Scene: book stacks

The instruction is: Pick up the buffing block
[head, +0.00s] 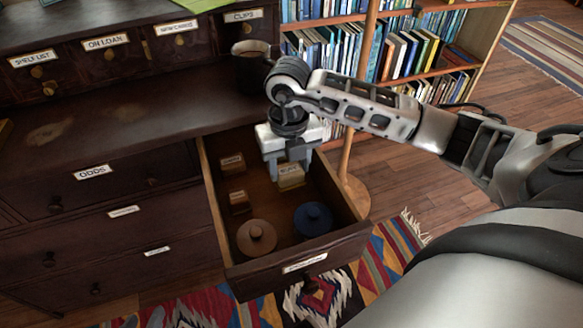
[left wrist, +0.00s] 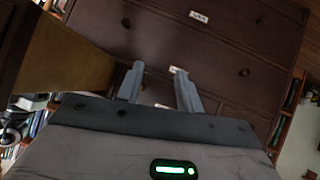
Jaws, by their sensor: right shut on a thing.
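The buffing block (head: 291,178) is a small tan block with a pale label, in the open drawer (head: 215,215) of the dark wooden cabinet. My right gripper (head: 287,172) reaches down into the drawer from above, with its fingers on either side of the block, shut on it. The fingers hide part of the block, and I cannot tell if it is clear of the drawer floor. My left gripper (left wrist: 158,85) shows only in the left wrist view, with its two fingers apart and nothing between them, facing dark drawer fronts (left wrist: 225,45).
The drawer also holds two small labelled brown blocks (head: 231,162) (head: 239,201), a round tan knobbed thing (head: 256,237) and a round blue one (head: 313,218). A dark mug (head: 250,68) stands on the cabinet top near my right wrist. A wooden pole (head: 358,110) rises beside the drawer.

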